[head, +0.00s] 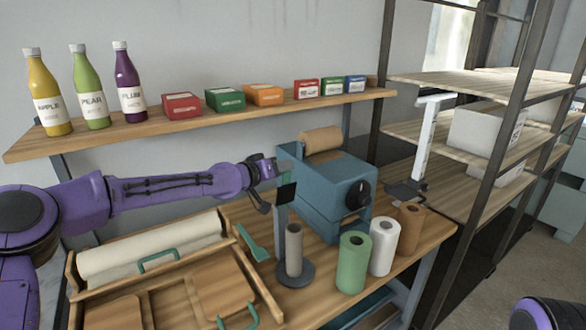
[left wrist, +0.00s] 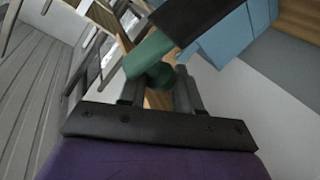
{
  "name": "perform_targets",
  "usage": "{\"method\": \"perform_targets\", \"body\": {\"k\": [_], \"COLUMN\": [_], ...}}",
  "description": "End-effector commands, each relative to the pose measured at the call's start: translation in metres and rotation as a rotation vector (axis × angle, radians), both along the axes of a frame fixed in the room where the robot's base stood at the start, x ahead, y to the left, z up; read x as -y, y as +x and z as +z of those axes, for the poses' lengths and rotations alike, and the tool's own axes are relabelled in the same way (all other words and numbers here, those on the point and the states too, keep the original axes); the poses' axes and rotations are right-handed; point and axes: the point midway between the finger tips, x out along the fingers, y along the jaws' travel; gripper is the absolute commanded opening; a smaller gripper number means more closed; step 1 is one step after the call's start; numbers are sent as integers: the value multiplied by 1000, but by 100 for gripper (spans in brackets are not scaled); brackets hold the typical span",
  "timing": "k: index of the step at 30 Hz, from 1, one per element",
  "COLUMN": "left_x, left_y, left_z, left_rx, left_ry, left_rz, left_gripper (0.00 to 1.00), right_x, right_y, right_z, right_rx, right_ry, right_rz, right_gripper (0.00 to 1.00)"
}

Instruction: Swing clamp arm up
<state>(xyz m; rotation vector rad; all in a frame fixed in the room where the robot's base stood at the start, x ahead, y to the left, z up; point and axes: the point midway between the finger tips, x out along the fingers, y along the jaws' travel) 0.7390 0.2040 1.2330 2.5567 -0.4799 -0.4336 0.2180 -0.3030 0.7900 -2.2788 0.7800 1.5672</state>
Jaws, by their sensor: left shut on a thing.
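The clamp arm (head: 283,171) is green with a dark block on it, at the top of a blue-grey post (head: 281,222) on the round-based roll stand (head: 296,275). In the left wrist view the green clamp arm (left wrist: 150,54) lies between the fingers, its dark part extending to the upper right. My left gripper (head: 268,181) is shut on the green end of the arm; the fingers also show in the left wrist view (left wrist: 160,85). The arm's exact tilt is hard to tell in the head view. A brown cardboard core (head: 294,248) stands upright on the stand's base. My right gripper is out of view.
A blue dispenser (head: 325,197) with a kraft roll (head: 321,139) stands just right of the clamp. Green, white and brown rolls (head: 354,262) stand in front of it. A wooden tray (head: 165,285) is at left. A shelf (head: 220,120) with bottles and boxes runs behind.

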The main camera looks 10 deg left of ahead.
Motion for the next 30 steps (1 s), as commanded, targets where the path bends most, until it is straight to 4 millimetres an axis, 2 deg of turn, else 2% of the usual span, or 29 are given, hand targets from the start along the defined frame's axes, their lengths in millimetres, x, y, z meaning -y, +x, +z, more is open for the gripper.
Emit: {"method": "perform_targets", "body": {"k": [1,19,20,21,30], "left_x": [-4,-6,-6,-6,-5], "left_y": [1,3,2,2,3], "left_z": [-7,-13,-13,-13,-10], "left_rx": [-20,-54,-55,-54,-48], "left_ry": [-4,-25,-25,-24,-27], "left_rz": [2,-3,-3,-4,-3], "left_gripper": [0,0,40,53,53], "right_x": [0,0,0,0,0], "right_y": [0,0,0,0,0], "right_z": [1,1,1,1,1], "right_rx": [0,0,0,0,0], "right_ry": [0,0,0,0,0], "right_rz": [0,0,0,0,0], "right_gripper": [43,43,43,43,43]}}
